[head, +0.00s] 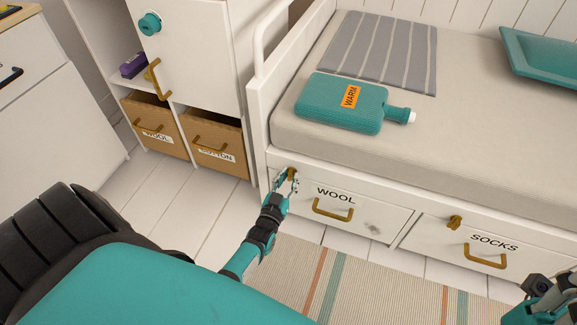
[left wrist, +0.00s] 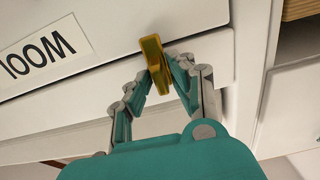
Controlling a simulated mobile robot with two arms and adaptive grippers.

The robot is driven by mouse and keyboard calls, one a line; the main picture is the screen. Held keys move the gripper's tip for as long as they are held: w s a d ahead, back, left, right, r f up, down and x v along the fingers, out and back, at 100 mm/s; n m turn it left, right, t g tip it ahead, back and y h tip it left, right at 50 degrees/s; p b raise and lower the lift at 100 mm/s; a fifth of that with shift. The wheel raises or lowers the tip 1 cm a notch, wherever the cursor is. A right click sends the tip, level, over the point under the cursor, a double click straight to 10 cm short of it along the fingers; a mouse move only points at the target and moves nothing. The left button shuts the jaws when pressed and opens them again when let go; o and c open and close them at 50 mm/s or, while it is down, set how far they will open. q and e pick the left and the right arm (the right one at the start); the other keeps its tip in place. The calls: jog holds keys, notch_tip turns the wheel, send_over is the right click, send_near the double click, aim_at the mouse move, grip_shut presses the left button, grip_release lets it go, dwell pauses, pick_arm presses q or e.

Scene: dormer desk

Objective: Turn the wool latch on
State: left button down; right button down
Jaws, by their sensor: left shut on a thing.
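The wool latch (head: 292,173) is a small brass piece at the upper left of the white drawer labelled WOOL (head: 336,194) under the bed. My left gripper (head: 287,183) is at this latch, its fingers shut on it. In the left wrist view the brass latch (left wrist: 155,62) sits between the two fingertips (left wrist: 160,80), standing out from the drawer front, slightly tilted in the picture. The WOOL label (left wrist: 43,57) shows upside down there. My right gripper (head: 540,290) shows only partly at the lower right edge, and its fingers are not clear.
The WOOL drawer's brass handle (head: 333,210) is right of the latch. A SOCKS drawer (head: 494,243) with its own latch (head: 455,222) is farther right. A bed rail post (head: 257,105) rises at left. A striped rug (head: 350,285) lies in front; a teal bottle (head: 342,102) is on the bed.

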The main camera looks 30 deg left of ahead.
pick_arm(q)
jog(key=c, duration=1.4)
grip_release()
jog(key=shift+o, duration=0.2)
jog(key=v, duration=1.2)
jog(key=shift+f, duration=0.1)
